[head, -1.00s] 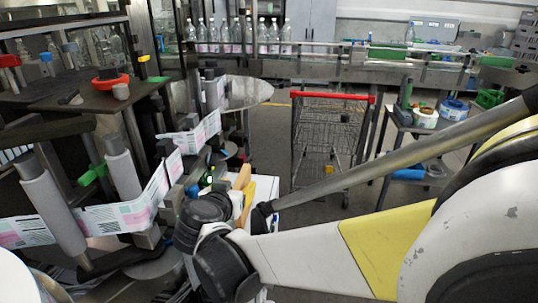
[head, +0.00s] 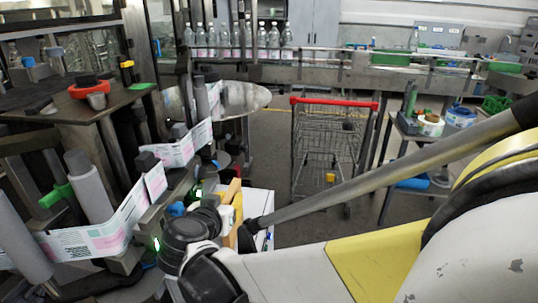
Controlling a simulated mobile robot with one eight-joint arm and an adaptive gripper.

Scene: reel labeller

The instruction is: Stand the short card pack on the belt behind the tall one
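I cannot make out a tall or a short card pack, nor a belt that I can be sure of. My arm reaches in from the lower right, and its dark end joints are at the lower middle, in front of the labeller. I cannot make out my gripper's fingers; the joints hide that area. An upright tan-yellow piece (head: 233,198) stands just beyond the joints, partly hidden. I cannot tell what it is or whether anything touches it. A white box-like surface (head: 259,203) shows beside it.
A printed label web (head: 90,238) runs past grey rollers (head: 88,186) on the left. A brown plate (head: 75,106) carries a red ring. A red-handled trolley (head: 330,140) stands on open floor beyond my arm. A side table with tape rolls (head: 431,126) is at right. Bottles (head: 262,38) line the back.

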